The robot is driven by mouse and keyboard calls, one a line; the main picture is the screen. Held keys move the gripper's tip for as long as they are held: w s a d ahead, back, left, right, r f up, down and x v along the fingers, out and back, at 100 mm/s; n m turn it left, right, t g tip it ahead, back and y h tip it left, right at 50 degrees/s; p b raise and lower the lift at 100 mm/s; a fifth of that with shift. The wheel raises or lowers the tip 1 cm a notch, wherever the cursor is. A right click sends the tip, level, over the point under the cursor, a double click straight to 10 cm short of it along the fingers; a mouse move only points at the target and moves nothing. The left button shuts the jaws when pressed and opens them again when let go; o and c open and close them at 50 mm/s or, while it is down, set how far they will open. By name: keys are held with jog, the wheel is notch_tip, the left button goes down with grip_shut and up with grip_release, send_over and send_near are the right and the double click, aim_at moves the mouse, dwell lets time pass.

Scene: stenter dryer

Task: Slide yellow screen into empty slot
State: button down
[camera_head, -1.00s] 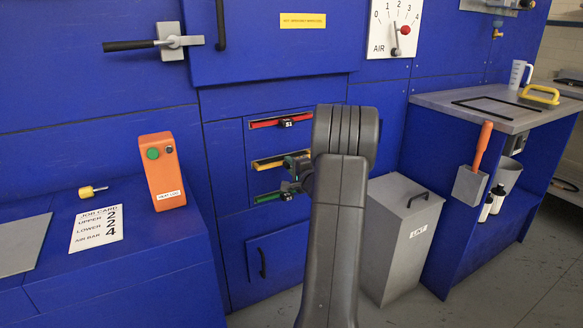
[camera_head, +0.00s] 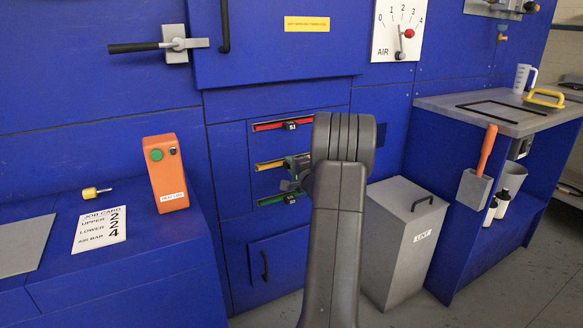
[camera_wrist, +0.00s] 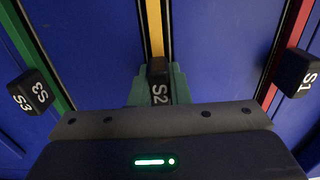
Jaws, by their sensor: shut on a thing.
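The yellow screen (camera_head: 268,165) shows as a yellow strip in the middle slot of the blue panel; it also shows in the wrist view (camera_wrist: 155,25). Its black handle, marked S2 (camera_wrist: 159,82), sits between the green fingers of my gripper (camera_wrist: 158,88). My gripper (camera_head: 297,168) is shut on this handle, close in front of the panel. The strip lies in line with the slot, but I cannot tell how deep the screen sits. My arm hides the right part of the slot in the head view.
The red screen S1 (camera_head: 280,125) is in the slot above, and the green screen S3 (camera_head: 283,199) in the slot below. Their black handles stick out near my gripper. A grey lint bin (camera_head: 402,240) stands on the floor at right. An orange control box (camera_head: 166,175) stands on the left ledge.

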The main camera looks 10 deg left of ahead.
jog(key=c, duration=1.3)
grip_release()
jog(key=p+v, duration=0.1)
jog(key=v, duration=1.2)
jog(key=shift+s+d+p, duration=0.25)
jog(key=shift+s+p, duration=0.1)
jog(key=shift+w+a, duration=0.1)
jog(key=shift+w, duration=0.05)
jog(key=b+x, duration=0.1)
jog(key=x, duration=1.2)
jog(key=shift+w+a+b, duration=0.2)
jog(key=shift+w+b, duration=0.05)
jog(key=shift+b, duration=0.1)
jog(key=shift+s+d, duration=0.25)
